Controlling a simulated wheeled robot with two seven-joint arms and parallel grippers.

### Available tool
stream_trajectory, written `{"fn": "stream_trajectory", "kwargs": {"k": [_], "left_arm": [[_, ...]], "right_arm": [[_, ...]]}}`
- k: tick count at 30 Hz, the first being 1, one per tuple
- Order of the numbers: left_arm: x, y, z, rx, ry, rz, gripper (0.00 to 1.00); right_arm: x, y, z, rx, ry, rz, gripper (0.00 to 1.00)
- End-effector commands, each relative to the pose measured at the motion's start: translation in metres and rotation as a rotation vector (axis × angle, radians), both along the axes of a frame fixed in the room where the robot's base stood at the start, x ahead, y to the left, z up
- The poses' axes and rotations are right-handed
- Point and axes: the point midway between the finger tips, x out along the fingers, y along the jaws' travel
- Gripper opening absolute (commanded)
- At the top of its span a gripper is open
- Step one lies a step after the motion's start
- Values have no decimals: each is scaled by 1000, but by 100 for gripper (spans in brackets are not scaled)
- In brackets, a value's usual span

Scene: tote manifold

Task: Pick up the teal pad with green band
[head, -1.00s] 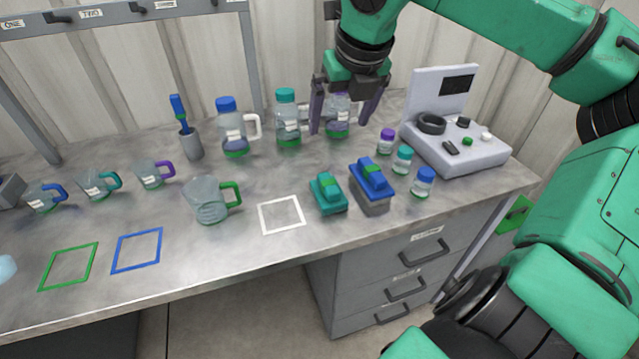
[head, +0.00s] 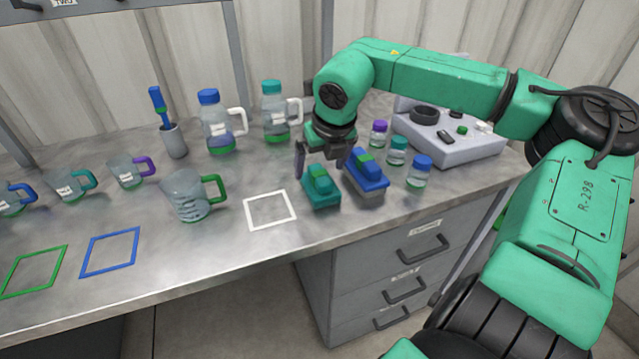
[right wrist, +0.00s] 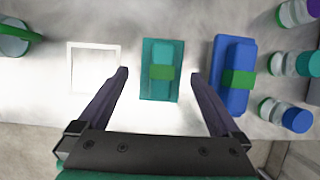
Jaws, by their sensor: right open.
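The teal pad with green band (head: 321,191) lies on the grey bench, between the white square outline and a blue pad with a green band (head: 366,179). In the right wrist view the teal pad (right wrist: 162,82) sits between and ahead of the two fingers, with bare bench on each side of it. My right gripper (head: 322,168) is open and empty, pointing down close behind and above the teal pad. In the right wrist view its fingertips (right wrist: 159,74) straddle the pad without visibly touching it. My left gripper is not in view.
The blue pad stands close to the right of the teal one. Small capped bottles (head: 397,151) and a console (head: 455,137) are further right. A green-handled jug (head: 187,197) stands left of the empty white square (head: 269,210). Larger bottles (head: 276,118) stand behind.

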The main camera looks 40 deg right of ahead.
Motion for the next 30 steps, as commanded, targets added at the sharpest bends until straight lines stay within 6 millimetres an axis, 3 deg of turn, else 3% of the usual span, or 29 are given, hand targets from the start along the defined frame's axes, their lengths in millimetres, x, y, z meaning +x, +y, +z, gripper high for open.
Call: {"fn": "stream_trajectory", "kwargs": {"k": [6, 13, 14, 19, 30], "left_arm": [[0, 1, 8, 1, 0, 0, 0], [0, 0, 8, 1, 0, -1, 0], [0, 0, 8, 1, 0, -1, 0], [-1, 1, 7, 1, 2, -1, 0], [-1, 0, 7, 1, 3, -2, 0]], "right_arm": [[10, -7, -37, 1, 6, -2, 100], [12, -7, -40, 1, 1, -1, 100], [12, -7, -40, 1, 1, -1, 92], [12, -7, -40, 1, 1, -1, 27], [13, -8, -31, -1, -1, -1, 26]]}}
